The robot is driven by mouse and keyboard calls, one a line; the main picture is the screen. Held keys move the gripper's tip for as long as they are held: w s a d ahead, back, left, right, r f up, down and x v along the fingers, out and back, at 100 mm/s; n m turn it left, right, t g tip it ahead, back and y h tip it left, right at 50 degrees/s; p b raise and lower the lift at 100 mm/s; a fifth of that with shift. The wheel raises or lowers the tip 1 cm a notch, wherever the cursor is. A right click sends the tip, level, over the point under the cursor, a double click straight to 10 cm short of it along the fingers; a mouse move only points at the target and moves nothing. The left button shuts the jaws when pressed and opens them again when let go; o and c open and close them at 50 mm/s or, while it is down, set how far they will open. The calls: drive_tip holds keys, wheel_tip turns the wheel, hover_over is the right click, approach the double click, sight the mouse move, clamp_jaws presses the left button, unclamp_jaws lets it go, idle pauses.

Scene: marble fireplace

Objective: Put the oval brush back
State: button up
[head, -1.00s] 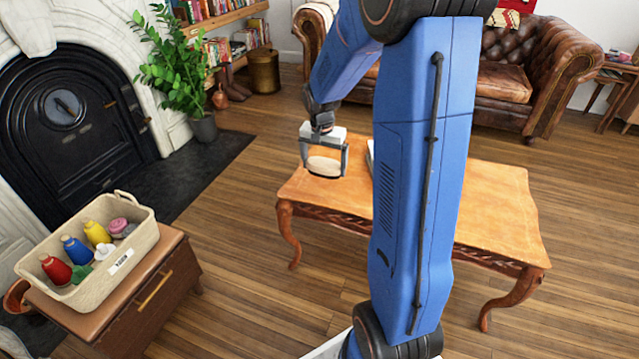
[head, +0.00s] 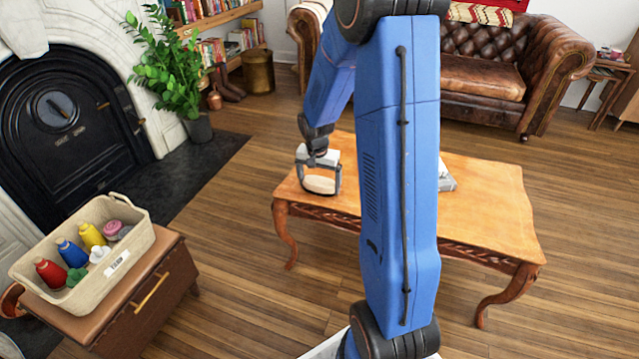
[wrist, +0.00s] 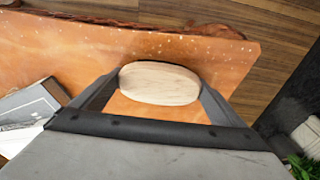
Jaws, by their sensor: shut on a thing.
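The oval brush (head: 320,185) shows as a pale wooden oval between the fingers of my gripper (head: 319,178). In the wrist view the brush (wrist: 160,83) spans from one fingertip to the other, and my gripper (wrist: 160,88) is shut on it. The brush is over the left end of the wooden table (head: 480,200); I cannot tell how far above the top it is. Its underside is hidden. A cream basket (head: 125,265) with a label stands on a brown cabinet at the left.
The basket holds red, blue and yellow bottles (head: 72,254), a pink item (head: 112,228), and green and white items. A grey box or book (wrist: 30,108) lies on the table. A plant (head: 170,75) stands by the fireplace. Open floor lies between cabinet (head: 150,300) and table.

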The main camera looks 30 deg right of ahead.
sight(318, 184)
drive_tip(key=shift+f, duration=0.15)
drive_tip(key=o, duration=0.8)
drive_tip(key=r, duration=0.7)
drive_tip(key=a+r, duration=0.1)
drive_tip(key=r, duration=0.2)
drive_tip(key=shift+s+r, duration=0.3)
drive_tip(key=shift+s, duration=0.05)
drive_tip(key=s+a+r+n+t, duration=0.1)
drive_tip(key=s+a+r+n, duration=0.1)
drive_tip(key=s+a+r, duration=0.35)
drive_tip(key=s+a+r+n+t, duration=0.1)
drive_tip(key=s+a+r+n, duration=0.2)
drive_tip(key=s+r, duration=0.4)
drive_tip(key=s+a+n+t, duration=0.1)
drive_tip(key=s+a+n, duration=0.1)
drive_tip(key=s, duration=0.6)
drive_tip(key=s+a+r+n+t+y, duration=0.1)
drive_tip(key=s+a+n, duration=0.2)
drive_tip(key=s, duration=0.6)
drive_tip(key=shift+a, duration=0.6)
